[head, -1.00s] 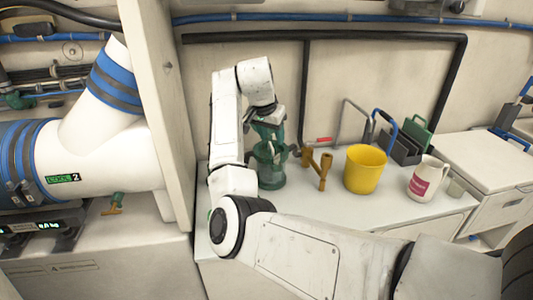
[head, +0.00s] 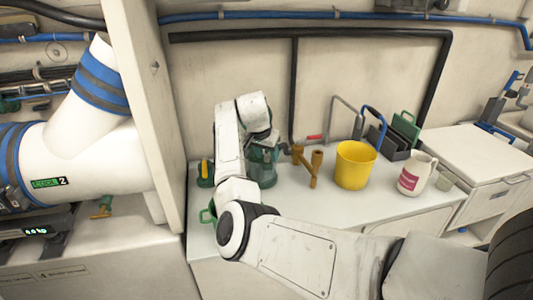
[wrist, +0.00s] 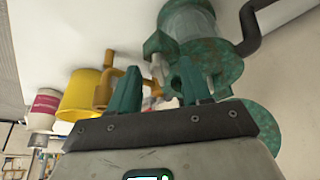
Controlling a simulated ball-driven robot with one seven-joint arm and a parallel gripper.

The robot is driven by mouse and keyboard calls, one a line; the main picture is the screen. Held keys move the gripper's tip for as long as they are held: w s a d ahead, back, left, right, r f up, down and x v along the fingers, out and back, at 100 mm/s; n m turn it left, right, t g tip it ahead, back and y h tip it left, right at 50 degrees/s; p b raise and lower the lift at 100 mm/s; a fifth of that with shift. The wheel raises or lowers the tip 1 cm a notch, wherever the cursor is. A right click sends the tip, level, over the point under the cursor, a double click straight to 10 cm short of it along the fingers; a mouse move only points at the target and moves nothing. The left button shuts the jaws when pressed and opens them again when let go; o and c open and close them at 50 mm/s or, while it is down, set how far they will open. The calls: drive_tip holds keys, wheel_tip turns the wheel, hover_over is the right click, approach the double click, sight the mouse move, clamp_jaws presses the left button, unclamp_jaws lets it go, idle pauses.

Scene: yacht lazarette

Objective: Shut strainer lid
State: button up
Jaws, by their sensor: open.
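The strainer (head: 263,168) is a green pot with a clear body on the white counter, partly hidden by my arm in the head view. In the wrist view its clear body (wrist: 188,20) and green collar (wrist: 217,55) are at upper right. A round green disc (wrist: 264,121), seemingly the lid standing open, shows beyond the collar, partly behind my gripper. My gripper (wrist: 157,68) is open, its two green fingers apart close to the collar, with no object clearly held. Whether a finger touches the strainer I cannot tell. The head view mostly hides the gripper behind my arm.
A brown pipe fitting (head: 315,168), a yellow bucket (head: 355,166) and a white jug (head: 415,176) stand right of the strainer. A red-handled valve (head: 314,137) is behind. The counter front (head: 330,213) is clear.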

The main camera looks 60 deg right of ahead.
drive_tip(key=shift+c, duration=0.4)
clamp_jaws()
drive_tip(key=shift+r+p, duration=0.15)
drive_tip(key=shift+p, duration=0.55)
drive_tip(key=shift+o, duration=0.4)
unclamp_jaws()
drive_tip(key=v, duration=1)
drive_tip(key=shift+a+r, duration=0.2)
